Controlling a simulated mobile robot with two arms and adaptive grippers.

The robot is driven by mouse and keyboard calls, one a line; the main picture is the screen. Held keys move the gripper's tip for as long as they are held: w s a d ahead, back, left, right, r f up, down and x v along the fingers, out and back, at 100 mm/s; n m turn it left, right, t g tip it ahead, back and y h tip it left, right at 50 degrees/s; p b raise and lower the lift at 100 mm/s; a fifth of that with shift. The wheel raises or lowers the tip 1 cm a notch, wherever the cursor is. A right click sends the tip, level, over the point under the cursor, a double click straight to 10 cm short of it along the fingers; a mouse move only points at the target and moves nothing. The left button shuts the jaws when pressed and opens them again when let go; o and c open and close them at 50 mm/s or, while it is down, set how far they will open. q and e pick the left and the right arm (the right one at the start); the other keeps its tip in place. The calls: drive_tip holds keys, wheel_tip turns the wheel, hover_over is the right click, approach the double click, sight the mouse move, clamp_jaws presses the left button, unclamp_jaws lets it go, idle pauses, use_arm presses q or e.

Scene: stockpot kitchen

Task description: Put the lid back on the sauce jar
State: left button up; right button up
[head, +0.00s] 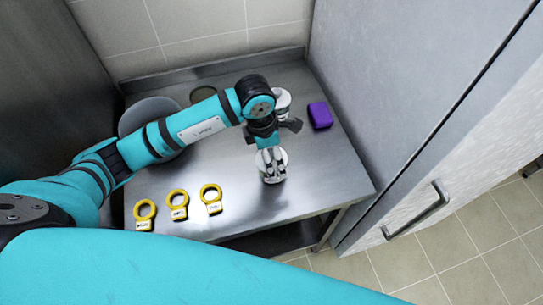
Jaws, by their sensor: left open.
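My left gripper (270,160) is open and points down at a small white round item (281,177), a jar or its lid, near the front right of the steel table. The fingertips overlap its top, and I cannot tell whether they touch it. Another white round jar-like item (283,97) stands farther back, partly hidden behind my left arm's wrist. I cannot tell for sure which of the two is the sauce jar or whether either has a lid on. My right gripper is not in view.
A purple block (320,115) lies at the right of the steel table (325,175). Three yellow rings with tags (178,204) lie along the front left. A grey round vessel (143,112) and a dark round item (204,95) are behind my arm. A tall cabinet (400,90) borders the right.

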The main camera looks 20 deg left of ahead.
sight(271, 152)
use_arm(q)
drive_tip(key=shift+c, duration=0.3)
drive_tip(key=c, duration=1)
drive_tip(key=shift+r, duration=0.3)
drive_tip(key=c, duration=0.8)
drive_tip(key=shift+r+b, duration=0.25)
drive_tip(key=shift+b, duration=0.25)
clamp_jaws()
wheel_tip(271, 152, up, 2)
drive_tip(key=shift+w+r+b, duration=0.1)
drive_tip(key=shift+b, duration=0.55)
drive_tip(key=s+d+r+b, duration=0.1)
drive_tip(key=s+d+b, duration=0.1)
drive_tip(key=s, duration=0.5)
drive_tip(key=s+d+b, duration=0.2)
drive_tip(key=s+d, duration=0.2)
drive_tip(key=s, duration=0.4)
drive_tip(key=shift+r+b, duration=0.35)
drive_tip(key=shift+r, duration=0.05)
